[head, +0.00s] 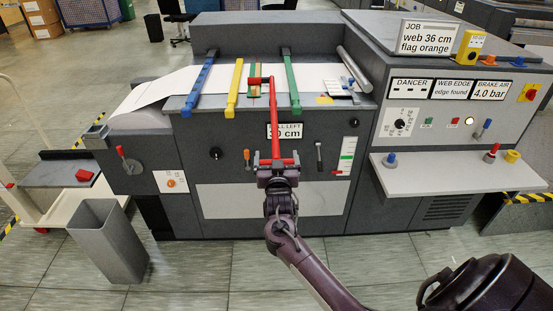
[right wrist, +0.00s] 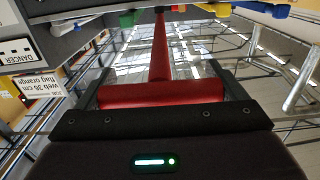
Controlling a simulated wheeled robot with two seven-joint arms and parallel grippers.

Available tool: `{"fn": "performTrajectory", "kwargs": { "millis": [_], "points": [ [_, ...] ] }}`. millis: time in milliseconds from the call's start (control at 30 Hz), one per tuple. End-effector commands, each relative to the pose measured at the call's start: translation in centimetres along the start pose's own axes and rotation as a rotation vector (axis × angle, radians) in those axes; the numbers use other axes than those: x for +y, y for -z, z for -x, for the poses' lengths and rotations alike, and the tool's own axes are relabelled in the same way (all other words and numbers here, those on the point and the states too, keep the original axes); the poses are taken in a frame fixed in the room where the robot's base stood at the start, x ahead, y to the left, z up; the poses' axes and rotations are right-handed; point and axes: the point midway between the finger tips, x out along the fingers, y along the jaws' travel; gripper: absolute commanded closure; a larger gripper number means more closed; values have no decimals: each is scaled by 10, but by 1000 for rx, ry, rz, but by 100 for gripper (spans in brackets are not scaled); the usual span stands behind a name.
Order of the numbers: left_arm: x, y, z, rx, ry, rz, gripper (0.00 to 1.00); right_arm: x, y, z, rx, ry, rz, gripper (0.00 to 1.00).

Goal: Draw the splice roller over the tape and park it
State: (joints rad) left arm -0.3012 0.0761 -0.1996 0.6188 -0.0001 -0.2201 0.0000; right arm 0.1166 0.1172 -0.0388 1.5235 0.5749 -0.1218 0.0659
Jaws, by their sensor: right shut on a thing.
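The splice roller is a red T-handled tool (head: 272,122) with a long shaft reaching up and away over the front of the machine. Whether the head touches the tape, I cannot tell. My right gripper (head: 277,163) is shut on the red crossbar at the near end. The right wrist view shows the crossbar (right wrist: 163,93) between the fingers, the shaft running away. My left gripper is not in view.
Blue (head: 201,82), yellow (head: 235,88) and green (head: 291,83) bars cross the web. A grey shelf (head: 430,178) with colored knobs juts out at right. A grey bin (head: 108,240) stands on the floor at left, beside a cart (head: 50,195).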

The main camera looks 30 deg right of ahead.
Motion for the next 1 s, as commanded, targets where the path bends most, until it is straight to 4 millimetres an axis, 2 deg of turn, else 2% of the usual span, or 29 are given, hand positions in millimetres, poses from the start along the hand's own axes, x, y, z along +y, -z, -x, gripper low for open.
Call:
{"fn": "performTrajectory", "kwargs": {
  "millis": [100, 133, 200, 433, 533, 800, 1000],
  "points": [
    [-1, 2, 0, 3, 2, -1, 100, 0, 2, 0, 5, 0, 2, 50],
    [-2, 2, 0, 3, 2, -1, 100, 0, 2, 0, 5, 0, 2, 8],
    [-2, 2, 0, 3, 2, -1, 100, 0, 2, 0, 5, 0, 1, 0],
    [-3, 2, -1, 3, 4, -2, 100, 0, 0, 1, 3, 0, 1, 0],
    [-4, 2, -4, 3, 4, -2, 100, 0, -2, 8, 1, 1, 1, 0],
    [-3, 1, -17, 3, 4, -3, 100, 0, -3, 52, 2, 1, -1, 0],
    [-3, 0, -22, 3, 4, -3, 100, 0, -1, 74, 3, 0, 0, 0]
  ]
}}
